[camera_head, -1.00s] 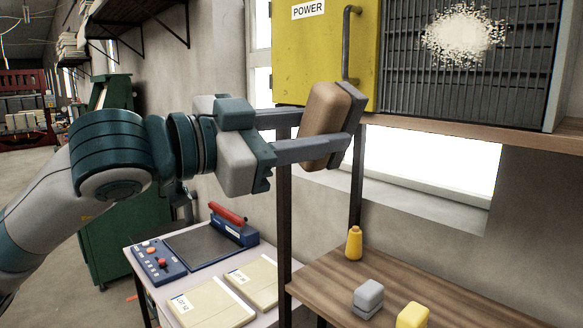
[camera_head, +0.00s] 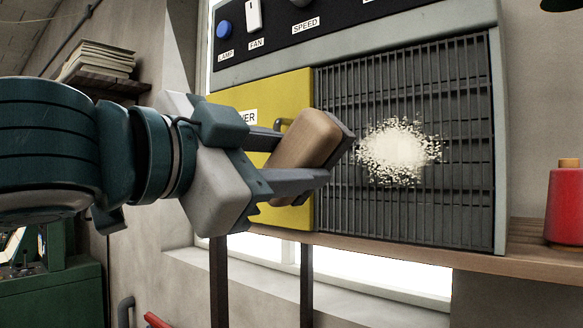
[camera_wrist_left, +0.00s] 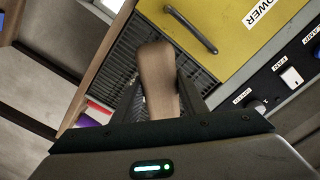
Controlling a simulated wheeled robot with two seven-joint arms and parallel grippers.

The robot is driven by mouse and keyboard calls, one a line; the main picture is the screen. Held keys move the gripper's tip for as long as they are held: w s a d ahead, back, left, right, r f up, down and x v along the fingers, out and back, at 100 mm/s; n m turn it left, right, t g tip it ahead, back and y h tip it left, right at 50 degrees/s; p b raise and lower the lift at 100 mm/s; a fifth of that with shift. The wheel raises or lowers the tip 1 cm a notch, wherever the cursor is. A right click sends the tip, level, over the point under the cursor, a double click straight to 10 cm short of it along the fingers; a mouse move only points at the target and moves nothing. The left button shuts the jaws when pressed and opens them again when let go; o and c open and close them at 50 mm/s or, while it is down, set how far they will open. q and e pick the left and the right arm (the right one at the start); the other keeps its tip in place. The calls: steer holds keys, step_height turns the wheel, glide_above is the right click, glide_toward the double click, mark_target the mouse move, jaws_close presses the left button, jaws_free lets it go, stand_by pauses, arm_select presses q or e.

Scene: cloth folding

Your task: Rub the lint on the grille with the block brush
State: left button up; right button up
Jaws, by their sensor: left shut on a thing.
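The grille (camera_head: 460,130) is a dark slatted panel on the front of a grey machine, right of a yellow door. A pale patch of lint (camera_head: 400,152) clings to its middle. My left gripper (camera_head: 318,155) is shut on the block brush (camera_head: 303,150), a brown wooden block with a dark face turned right toward the lint. In the head view the brush overlaps the grille's left edge, left of the lint; I cannot tell whether it touches. In the left wrist view the brush (camera_wrist_left: 157,80) sits between the fingers, with the grille (camera_wrist_left: 120,60) behind. My right gripper is not in view.
The yellow door (camera_head: 290,90) has a handle behind the brush. Above is a control panel (camera_head: 330,20) with a blue lamp button and switches. A wooden shelf (camera_head: 440,255) runs under the machine, with a red spool (camera_head: 566,205) at right.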

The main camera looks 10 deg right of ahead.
arm_select(q)
steer(key=shift+w+d, duration=0.1)
steer(key=p+x, duration=0.2)
steer(key=x, duration=0.3)
steer(key=shift+w+d, duration=0.25)
stand_by(0.5)
steer(key=shift+x, duration=0.95)
stand_by(0.9)
steer(key=shift+s+d+f+b, duration=0.1)
steer(key=shift+s+d+b, duration=0.35)
steer(key=shift+s+b, duration=0.3)
steer(key=shift+s+d+b, duration=0.55)
steer(key=shift+s+b, duration=0.05)
steer(key=shift+s, duration=0.1)
